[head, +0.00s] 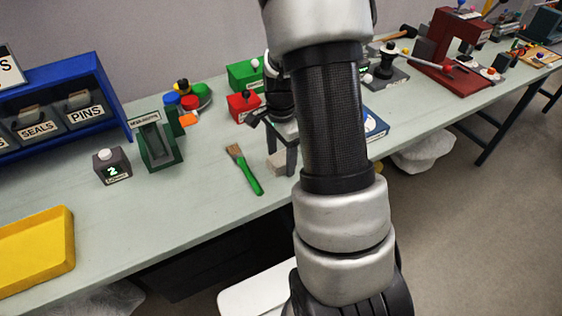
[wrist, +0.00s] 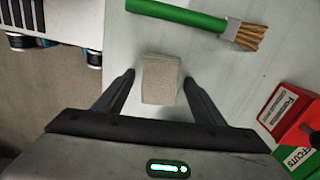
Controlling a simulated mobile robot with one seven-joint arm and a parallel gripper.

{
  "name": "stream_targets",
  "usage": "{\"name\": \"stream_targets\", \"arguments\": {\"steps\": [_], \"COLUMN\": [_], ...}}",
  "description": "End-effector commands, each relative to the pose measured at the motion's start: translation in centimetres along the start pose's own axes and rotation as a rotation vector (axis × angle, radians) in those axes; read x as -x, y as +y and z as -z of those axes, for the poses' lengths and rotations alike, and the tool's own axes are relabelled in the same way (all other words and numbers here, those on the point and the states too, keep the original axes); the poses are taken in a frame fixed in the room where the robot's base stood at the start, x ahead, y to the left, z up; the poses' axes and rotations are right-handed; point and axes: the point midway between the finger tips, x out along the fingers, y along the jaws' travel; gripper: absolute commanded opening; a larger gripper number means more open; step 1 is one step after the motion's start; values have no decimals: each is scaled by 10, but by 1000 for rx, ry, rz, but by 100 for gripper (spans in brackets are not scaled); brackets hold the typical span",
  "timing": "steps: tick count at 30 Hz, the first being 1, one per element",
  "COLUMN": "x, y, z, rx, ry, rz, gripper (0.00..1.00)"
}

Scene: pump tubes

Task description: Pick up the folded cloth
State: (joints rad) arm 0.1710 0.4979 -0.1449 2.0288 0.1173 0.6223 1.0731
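The folded cloth is a small beige-grey block (wrist: 161,80). In the wrist view it lies on the pale bench top, between my two fingers. My gripper (wrist: 159,77) is open, with a gap between each finger and the cloth. In the head view the cloth (head: 275,163) shows beneath my gripper (head: 281,157), partly hidden by a finger. I cannot tell exactly how high the fingertips are above the bench.
A green-handled brush (head: 245,169) lies left of the cloth, close to it. Red (head: 243,106) and green (head: 243,74) boxes stand behind. The bench's front edge is close.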

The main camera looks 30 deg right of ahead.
Motion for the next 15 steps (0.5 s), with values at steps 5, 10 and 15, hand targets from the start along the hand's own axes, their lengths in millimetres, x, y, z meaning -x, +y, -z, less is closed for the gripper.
{"name": "stream_targets", "arguments": {"steps": [5,10,15], "x": [0,0,6], "y": [0,0,-1], "z": [0,0,0], "rx": [0,0,0], "ry": [0,0,1], "rz": [0,0,2], "gripper": [32,25,25]}}
